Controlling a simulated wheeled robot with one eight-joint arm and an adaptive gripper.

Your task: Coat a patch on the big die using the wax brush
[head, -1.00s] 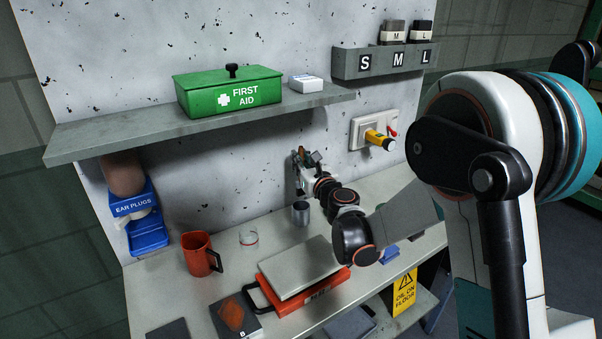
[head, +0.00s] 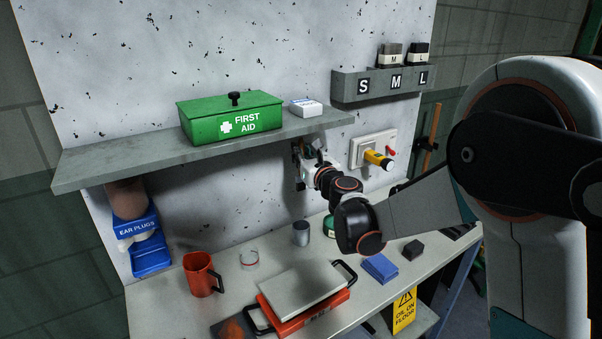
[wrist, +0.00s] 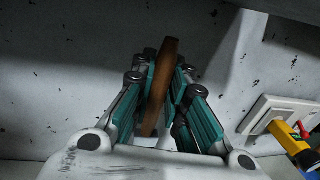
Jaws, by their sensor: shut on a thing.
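My gripper (wrist: 165,75) is shut on a brown wooden handle, which I take to be the wax brush (wrist: 161,90); it stands slightly tilted between the fingers in the wrist view. The brush's bristles cannot be made out. In the head view my gripper (head: 303,160) is near the back wall, below the shelf's right part and above the bench. A large flat grey slab on a red base with black handles (head: 303,290) lies on the bench, nearer the front than the gripper and apart from it. It may be the big die; its label is too small to read.
A blue block (head: 380,267) and black block (head: 413,249) lie right. The shelf (head: 120,163) overhangs; a yellow-handled switch (head: 376,159) juts from the wall.

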